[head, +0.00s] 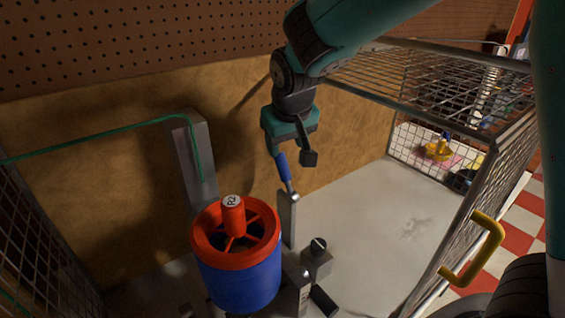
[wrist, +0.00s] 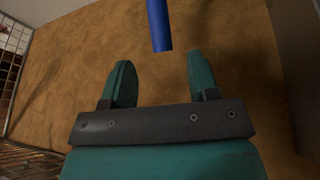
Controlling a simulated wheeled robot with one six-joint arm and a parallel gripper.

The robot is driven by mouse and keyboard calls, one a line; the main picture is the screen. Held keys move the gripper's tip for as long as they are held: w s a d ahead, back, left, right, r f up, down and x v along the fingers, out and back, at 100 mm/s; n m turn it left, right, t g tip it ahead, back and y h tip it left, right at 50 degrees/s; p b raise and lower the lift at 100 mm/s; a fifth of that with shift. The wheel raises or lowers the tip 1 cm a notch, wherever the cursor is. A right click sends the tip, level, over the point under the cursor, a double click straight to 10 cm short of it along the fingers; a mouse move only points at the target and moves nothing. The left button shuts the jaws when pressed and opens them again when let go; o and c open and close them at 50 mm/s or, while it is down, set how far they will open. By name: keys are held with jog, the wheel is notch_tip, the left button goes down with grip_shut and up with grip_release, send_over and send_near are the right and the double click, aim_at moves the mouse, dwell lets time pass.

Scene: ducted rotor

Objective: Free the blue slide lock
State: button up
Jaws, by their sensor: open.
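The blue slide lock shows as a blue handle (head: 284,168), tilted, on a metal rod at the top of a grey upright post (head: 287,218). My gripper (head: 291,156) is open, at the upper end of the handle. In the wrist view the handle (wrist: 159,26) enters from the top edge, its end lined up with the gap between my open fingers (wrist: 161,68). The handle appears just beyond the fingertips, and I see no contact. The lock's lower part is partly hidden behind the rotor.
A red and blue ducted rotor (head: 238,275) stands left of the post. A wire mesh cage with a yellow handle (head: 487,262) bounds the right. The pale floor (head: 370,220) between is clear.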

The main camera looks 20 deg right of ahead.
aim_at(283, 161)
jog(key=p+x, duration=0.1)
jog(key=x, duration=0.8)
grip_shut()
